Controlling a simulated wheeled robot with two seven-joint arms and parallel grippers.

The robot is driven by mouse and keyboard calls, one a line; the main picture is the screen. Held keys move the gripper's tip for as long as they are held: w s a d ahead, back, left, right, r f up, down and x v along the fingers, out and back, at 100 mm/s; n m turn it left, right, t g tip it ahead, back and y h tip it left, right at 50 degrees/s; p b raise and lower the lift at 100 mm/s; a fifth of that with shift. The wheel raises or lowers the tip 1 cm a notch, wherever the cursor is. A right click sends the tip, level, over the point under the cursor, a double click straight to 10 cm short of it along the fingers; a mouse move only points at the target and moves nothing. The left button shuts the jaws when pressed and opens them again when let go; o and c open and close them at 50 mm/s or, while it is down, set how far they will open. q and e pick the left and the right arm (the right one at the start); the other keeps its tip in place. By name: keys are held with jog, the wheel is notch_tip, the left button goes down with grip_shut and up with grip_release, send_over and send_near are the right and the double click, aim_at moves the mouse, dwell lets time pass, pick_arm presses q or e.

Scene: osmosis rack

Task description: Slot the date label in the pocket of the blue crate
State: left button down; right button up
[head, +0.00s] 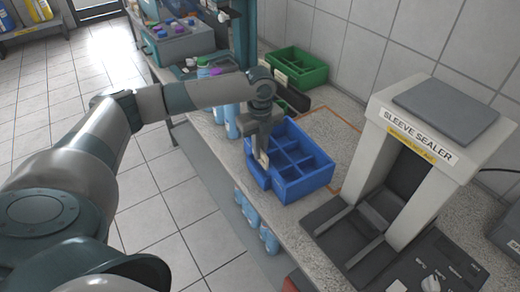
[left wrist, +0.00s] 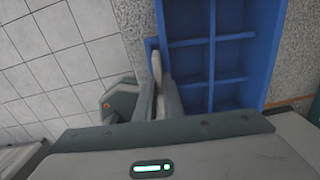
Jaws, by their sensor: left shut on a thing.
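The blue crate (head: 306,181) has several compartments and stands on the counter; the left wrist view shows it from above (left wrist: 212,40). A narrow blue pocket (head: 257,175) sticks out from its left side. My left gripper (head: 262,150) points down at that side, shut on the small cream date label (head: 264,160). The label shows edge-on between the fingers in the left wrist view (left wrist: 157,66), its far end at the pocket (left wrist: 150,44). I cannot tell how deep it sits in the pocket. My right gripper is not in view.
The sleeve sealer (head: 420,150) stands right of the crate. A green crate (head: 298,68) stands behind, against the wall. Bottles (head: 207,72) stand to the left at the back, and blue bottles (head: 268,238) stand below the counter. Bare counter (head: 335,135) lies behind the crate.

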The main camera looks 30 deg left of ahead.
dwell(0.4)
pick_arm(q)
jog(key=shift+r+p, duration=0.15)
jog(key=shift+p, duration=0.4)
dwell(0.5)
jog(key=c, duration=1.8)
grip_release()
jog(key=shift+r, duration=0.1)
notch_tip(320, 180, up, 17)
jog(key=b, duration=0.4)
